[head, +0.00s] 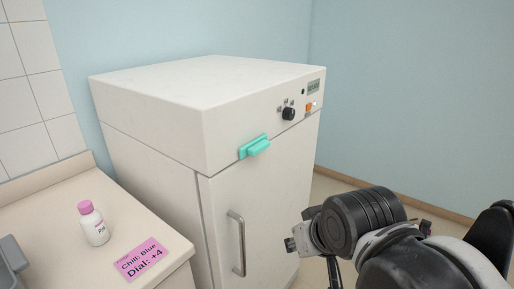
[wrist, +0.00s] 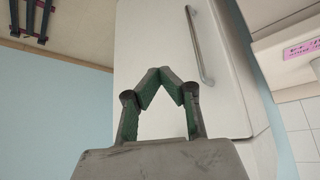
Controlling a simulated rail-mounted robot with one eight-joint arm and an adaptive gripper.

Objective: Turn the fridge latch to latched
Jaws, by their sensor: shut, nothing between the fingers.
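The white fridge (head: 155,115) stands against the blue wall, with its door (head: 222,225) shut. The teal latch (head: 256,147) sits at the top of the door, by the seam with the upper panel. Its bar lies roughly level, slanting up to the right. The latch does not show in the wrist view. My gripper (wrist: 171,82) is shut and empty, its fingertips meeting in front of the white door. In the head view my arm is at the lower right, below the latch and to its right, apart from it.
A vertical metal handle (head: 238,243) is on the door; it also shows in the wrist view (wrist: 200,45). A black dial (head: 288,114) and a small display (head: 313,87) are on the upper panel. A counter at left holds a pink-capped bottle (head: 93,223) and a pink note (head: 140,258).

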